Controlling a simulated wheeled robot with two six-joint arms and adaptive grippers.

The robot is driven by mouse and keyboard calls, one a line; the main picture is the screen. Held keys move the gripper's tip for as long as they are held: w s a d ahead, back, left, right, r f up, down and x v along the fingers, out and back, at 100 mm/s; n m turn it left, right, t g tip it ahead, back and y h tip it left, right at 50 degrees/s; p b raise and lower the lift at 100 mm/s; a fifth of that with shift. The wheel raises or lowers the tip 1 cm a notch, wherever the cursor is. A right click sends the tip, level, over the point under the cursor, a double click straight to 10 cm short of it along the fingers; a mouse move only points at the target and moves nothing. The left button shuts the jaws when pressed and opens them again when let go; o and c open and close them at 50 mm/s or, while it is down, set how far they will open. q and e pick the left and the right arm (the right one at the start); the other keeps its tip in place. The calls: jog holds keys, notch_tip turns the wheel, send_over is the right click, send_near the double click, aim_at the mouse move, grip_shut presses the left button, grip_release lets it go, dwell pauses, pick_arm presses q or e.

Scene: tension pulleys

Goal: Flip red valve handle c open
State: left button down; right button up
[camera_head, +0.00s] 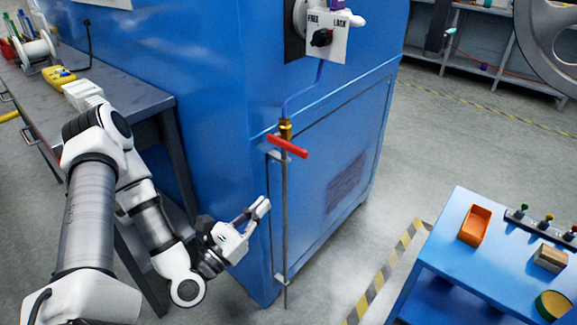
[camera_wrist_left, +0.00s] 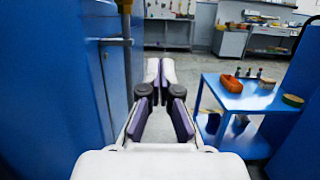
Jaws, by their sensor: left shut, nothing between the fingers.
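The red valve handle (camera_head: 287,146) is a flat red lever on a brass valve (camera_head: 285,128). It lies crosswise to the vertical grey pipe (camera_head: 284,205) at the corner of the blue cabinet. My left gripper (camera_head: 263,207) is shut and empty, below and to the left of the handle, apart from it, close to the cabinet's side. In the left wrist view its fingertips (camera_wrist_left: 160,72) are together, and the pipe (camera_wrist_left: 128,60) stands to their left. The handle is not clearly seen in that view. My right gripper is not in view.
The blue cabinet (camera_head: 190,90) fills the middle. A grey workbench (camera_head: 135,97) with a spool and boxes stands at left. A blue cart (camera_head: 440,240) with an orange bin (camera_head: 475,225) is at right. Floor is clear between cabinet and cart. A FREE/LOCK selector plate (camera_head: 328,50) is above the handle.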

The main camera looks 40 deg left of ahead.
aim_at(287, 146)
pick_arm(q)
jog(key=w+r, duration=0.6)
jog(key=w, duration=0.3)
jog(key=shift+w+d+r+p, duration=0.15)
jog(key=shift+d+p, duration=0.25)
jog(key=shift+p, duration=0.05)
jog(key=shift+a, duration=0.1)
